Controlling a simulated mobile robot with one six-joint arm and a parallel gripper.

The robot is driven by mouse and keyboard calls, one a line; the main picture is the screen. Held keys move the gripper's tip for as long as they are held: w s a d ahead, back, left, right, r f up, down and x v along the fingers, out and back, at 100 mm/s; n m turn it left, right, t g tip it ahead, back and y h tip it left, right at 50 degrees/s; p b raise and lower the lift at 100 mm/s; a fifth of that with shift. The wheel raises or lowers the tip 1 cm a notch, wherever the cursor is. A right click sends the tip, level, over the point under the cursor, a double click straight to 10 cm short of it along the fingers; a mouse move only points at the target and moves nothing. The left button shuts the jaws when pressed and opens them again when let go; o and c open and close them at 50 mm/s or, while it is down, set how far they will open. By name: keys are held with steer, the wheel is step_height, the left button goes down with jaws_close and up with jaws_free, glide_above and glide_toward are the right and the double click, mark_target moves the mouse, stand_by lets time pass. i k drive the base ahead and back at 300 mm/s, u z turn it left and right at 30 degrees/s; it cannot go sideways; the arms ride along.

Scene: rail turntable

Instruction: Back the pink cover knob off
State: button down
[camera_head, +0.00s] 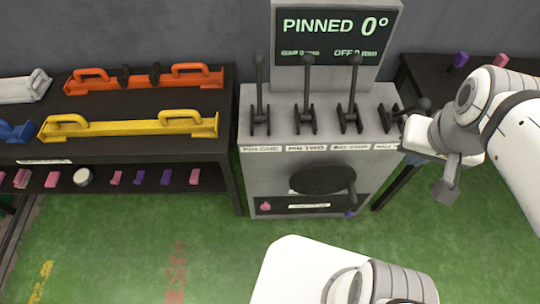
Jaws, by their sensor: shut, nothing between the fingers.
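A small pink knob (265,206) sits at the lower left of the grey console's (262,172) front, at the left end of a dark strip with a white label. It is too small here to tell how far it is screwed in. My gripper (445,191) is at the right of the console, well to the right of and apart from the knob. It points down, and its fingers are shut and empty.
Several levers (308,90) stand on the console; the rightmost (416,107) leans right, close to my arm. A dark crank disc (322,179) and a purple knob (349,213) are on the front. The screen (335,33) reads "PINNED 0°". A rack (150,150) stands left; green floor (120,250) is open.

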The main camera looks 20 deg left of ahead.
mark_target(265, 207)
steer(key=u, duration=2.1)
steer(key=k, duration=1.65)
steer(key=z, duration=0.7)
steer(key=i, duration=1)
steer(key=z, duration=0.05)
